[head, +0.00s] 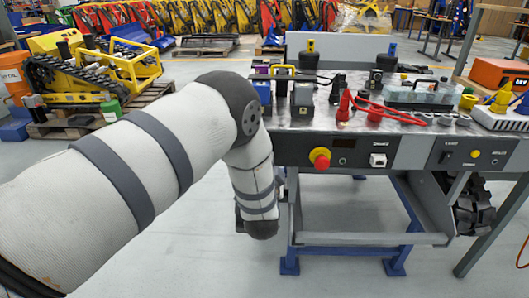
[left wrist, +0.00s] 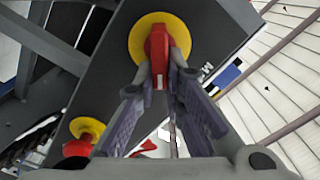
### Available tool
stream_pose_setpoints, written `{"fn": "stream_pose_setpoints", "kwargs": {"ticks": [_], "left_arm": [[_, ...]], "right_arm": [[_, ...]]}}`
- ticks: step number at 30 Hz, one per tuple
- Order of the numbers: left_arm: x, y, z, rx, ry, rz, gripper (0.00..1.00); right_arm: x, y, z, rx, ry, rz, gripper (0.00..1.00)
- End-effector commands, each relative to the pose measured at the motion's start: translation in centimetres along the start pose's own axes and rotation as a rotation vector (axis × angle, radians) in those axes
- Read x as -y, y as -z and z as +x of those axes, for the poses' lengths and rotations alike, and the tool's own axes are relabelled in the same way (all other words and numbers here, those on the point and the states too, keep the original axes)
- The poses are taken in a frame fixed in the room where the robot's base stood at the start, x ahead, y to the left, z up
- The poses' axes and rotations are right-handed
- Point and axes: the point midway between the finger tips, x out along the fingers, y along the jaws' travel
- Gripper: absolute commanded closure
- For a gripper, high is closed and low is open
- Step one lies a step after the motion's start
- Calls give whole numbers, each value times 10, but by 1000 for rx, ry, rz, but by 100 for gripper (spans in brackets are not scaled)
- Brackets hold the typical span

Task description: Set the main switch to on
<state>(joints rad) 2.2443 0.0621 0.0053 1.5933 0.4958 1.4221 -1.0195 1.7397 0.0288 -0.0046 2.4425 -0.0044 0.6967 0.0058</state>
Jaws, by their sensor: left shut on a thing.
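The main switch is a red handle (left wrist: 157,42) on a round yellow plate (left wrist: 137,40), set on a dark panel in the left wrist view. My left gripper (left wrist: 161,75) is shut on the red handle, with a fingertip on either side of it. The handle runs up and down in that view; I cannot tell its set position, as the label beside the plate is mostly cut off. In the head view my left arm hides the switch and the gripper. My right gripper is in neither view.
A red and yellow push button (head: 320,158) is on the carrier's front panel (head: 355,152), right of my arm; it also shows in the left wrist view (left wrist: 80,142). The bench top (head: 340,128) is crowded with tools and red cables.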

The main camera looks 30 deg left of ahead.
Motion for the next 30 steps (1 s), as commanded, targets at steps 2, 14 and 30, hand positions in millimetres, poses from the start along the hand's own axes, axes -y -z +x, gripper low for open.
{"fn": "stream_pose_setpoints", "kwargs": {"ticks": [2, 14, 30], "left_arm": [[-2, 1, 0, -3, -1, 72, 100], [-10, -2, 0, -2, -2, 417, 100], [-13, -5, 0, 2, -2, 640, 100]], "right_arm": [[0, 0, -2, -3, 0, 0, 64], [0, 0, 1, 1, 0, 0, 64], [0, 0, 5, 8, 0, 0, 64]]}}
